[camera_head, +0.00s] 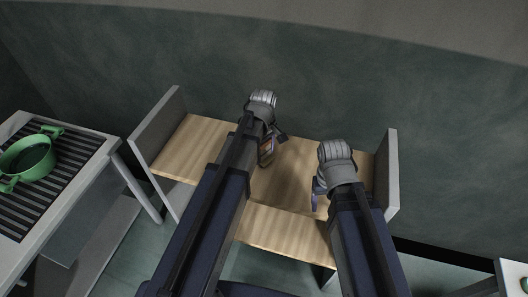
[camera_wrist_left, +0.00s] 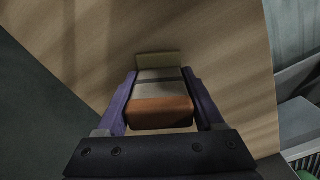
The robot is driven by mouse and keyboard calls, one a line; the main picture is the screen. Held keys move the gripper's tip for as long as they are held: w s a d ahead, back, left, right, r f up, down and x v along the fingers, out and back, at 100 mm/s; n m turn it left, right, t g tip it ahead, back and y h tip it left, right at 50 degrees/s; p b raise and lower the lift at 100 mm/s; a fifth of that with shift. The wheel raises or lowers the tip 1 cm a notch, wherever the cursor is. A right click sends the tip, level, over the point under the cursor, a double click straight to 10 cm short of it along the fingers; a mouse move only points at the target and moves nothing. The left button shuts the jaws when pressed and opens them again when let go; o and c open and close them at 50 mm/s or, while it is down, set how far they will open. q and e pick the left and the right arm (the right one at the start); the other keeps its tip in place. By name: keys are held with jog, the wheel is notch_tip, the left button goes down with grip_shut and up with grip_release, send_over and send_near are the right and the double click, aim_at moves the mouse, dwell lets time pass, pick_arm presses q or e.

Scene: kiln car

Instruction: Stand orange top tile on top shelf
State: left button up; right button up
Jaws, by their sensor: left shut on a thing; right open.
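The tile (camera_wrist_left: 160,98) is between the fingers of my left gripper (camera_wrist_left: 162,100). Its orange end faces the left wrist camera, with pale and dark bands beyond. A small tan block-like piece (camera_wrist_left: 158,59) shows past it; I cannot tell whether it belongs to the tile. In the head view my left gripper (camera_head: 268,150) is over the wooden top shelf (camera_head: 207,138), and only a bit of orange shows, the arm hiding the rest. I cannot tell whether the tile touches the shelf. My right gripper (camera_head: 317,192) is open and empty above the right part of the shelf.
Grey side panels (camera_head: 158,125) (camera_head: 392,175) stand at both ends of the shelf unit. Another wooden board (camera_head: 285,232) shows in front. A green pot (camera_head: 30,158) sits on a slatted table at the left. A dark wall is behind. The shelf's left part looks clear.

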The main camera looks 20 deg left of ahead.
pick_arm(q)
jog(key=shift+f+b, duration=0.6)
jog(key=shift+b, duration=0.05)
pick_arm(e)
jog(key=shift+f, duration=0.65)
dwell(0.4)
pick_arm(q)
jog(key=o, duration=1.4)
jog(key=shift+r, duration=0.15)
pick_arm(e)
jog(key=shift+r, duration=0.2)
pick_arm(q)
jog(key=shift+r+p, duration=3.9)
jog(key=shift+p, duration=0.15)
pick_arm(e)
notch_tip(320, 180, up, 8)
jog(key=shift+f, duration=0.1)
pick_arm(q)
notch_tip(320, 180, up, 8)
jog(key=p, duration=0.8)
jog(key=shift+f, duration=0.1)
pick_arm(e)
notch_tip(320, 180, up, 8)
jog(key=shift+f, duration=0.15)
pick_arm(q)
jog(key=shift+f, duration=0.15)
pick_arm(e)
jog(key=shift+f, duration=0.1)
